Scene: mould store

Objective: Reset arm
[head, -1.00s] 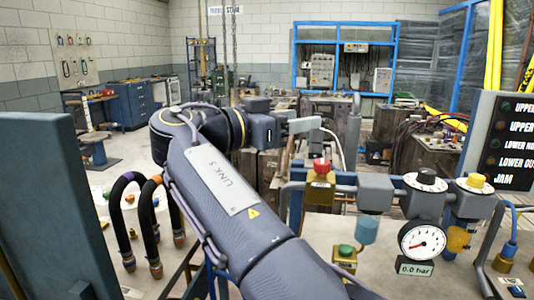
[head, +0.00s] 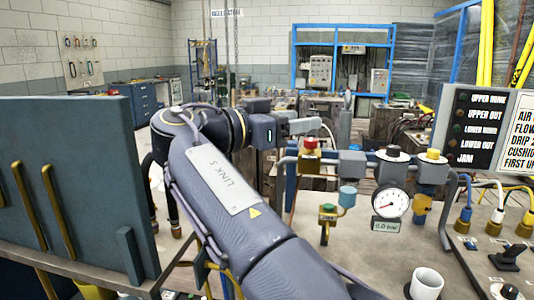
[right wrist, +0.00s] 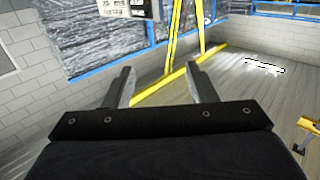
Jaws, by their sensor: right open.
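My right arm reaches up across the middle of the head view. Its gripper (head: 298,129) is raised, with its fingers pointing right, behind the pneumatic valve unit. In the right wrist view the gripper (right wrist: 160,88) shows two fingers spread apart with nothing between them. Beyond the fingers there are a yellow floor frame, a grey floor and a wrapped wall. My left gripper does not show in the head view.
A bench carries the valve unit with a red-topped valve (head: 310,150), a pressure gauge (head: 391,203), a white cup (head: 426,283) and a joystick (head: 508,256). A blue-grey panel (head: 75,180) stands at left. An indicator board (head: 478,128) stands at right.

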